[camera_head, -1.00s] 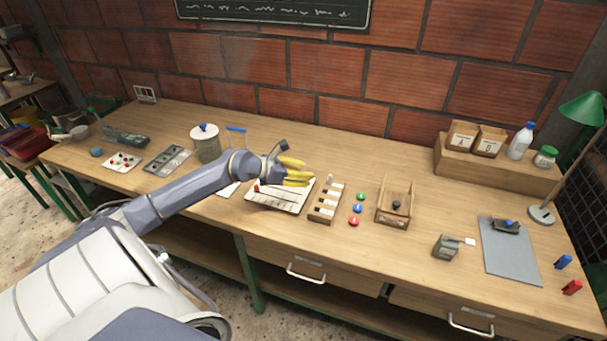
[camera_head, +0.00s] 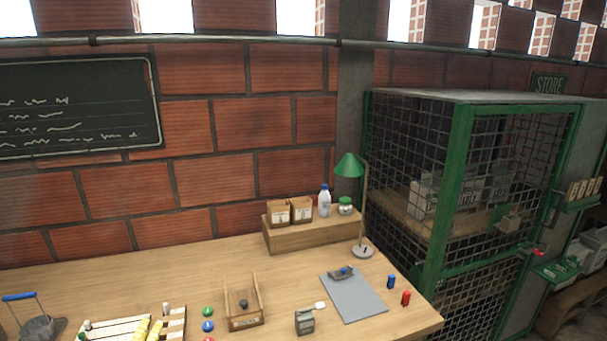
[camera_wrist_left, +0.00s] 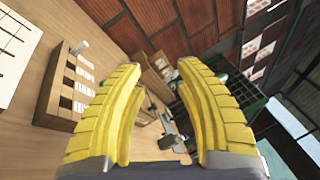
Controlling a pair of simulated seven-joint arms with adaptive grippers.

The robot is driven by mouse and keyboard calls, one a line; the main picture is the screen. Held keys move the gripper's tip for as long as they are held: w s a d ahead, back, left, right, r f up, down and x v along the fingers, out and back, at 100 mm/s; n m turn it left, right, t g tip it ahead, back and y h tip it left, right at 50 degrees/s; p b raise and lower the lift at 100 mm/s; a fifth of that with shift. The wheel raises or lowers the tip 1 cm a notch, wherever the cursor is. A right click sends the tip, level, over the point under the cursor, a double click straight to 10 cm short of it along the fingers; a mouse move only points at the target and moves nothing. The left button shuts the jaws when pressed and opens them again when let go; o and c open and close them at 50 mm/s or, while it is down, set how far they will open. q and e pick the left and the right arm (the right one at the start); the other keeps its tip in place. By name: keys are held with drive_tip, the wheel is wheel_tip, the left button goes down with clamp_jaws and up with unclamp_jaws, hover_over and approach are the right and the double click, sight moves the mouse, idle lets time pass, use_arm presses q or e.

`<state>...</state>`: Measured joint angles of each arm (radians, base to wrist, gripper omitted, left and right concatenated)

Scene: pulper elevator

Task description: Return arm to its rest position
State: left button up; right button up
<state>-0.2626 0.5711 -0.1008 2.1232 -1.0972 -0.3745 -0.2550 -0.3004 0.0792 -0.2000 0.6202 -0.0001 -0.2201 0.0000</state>
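My left gripper (camera_head: 148,331) shows only by its yellow fingers at the bottom edge of the head view. They are over the right part of a white board (camera_head: 105,325), beside a wooden slotted rack (camera_head: 174,320). In the left wrist view my left gripper (camera_wrist_left: 160,70) is open, its two curved yellow fingers well apart with nothing between them. The slotted rack (camera_wrist_left: 52,90) lies left of the fingers there. Most of my left arm is outside the head view. My right gripper is in neither view.
The bench (camera_head: 215,262) carries a wooden tray (camera_head: 243,303), coloured buttons (camera_head: 208,312), a small grey box (camera_head: 304,322), a clipboard (camera_head: 355,298) and a green lamp (camera_head: 350,166). A raised wooden shelf (camera_head: 310,236) holds boxes and bottles. A mesh cage (camera_head: 465,190) stands right.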

use_arm(q)
drive_tip(key=s+d+f+n+g+y, duration=0.25)
drive_tip(key=s+f+n+g, duration=0.55)
drive_tip(key=s, duration=0.4)
drive_tip(key=s+d+f+n+g+y, duration=0.25)
drive_tip(key=s+f+n+g, duration=0.25)
drive_tip(key=s+f+n, duration=0.5)
drive_tip(key=s+d+f+m+g+h, duration=0.1)
drive_tip(key=s+d+f+g, duration=0.15)
drive_tip(key=f, duration=1.45)
drive_tip(key=s+d+f+g+h, duration=0.1)
drive_tip(key=s+d+f+h, duration=0.15)
drive_tip(key=f, duration=1.45)
drive_tip(key=s+f+n+g, duration=0.2)
drive_tip(key=s+f, duration=1.5)
drive_tip(key=s, duration=0.4)
drive_tip(key=shift+f+n+h, duration=0.3)
drive_tip(key=shift+f+h, duration=0.05)
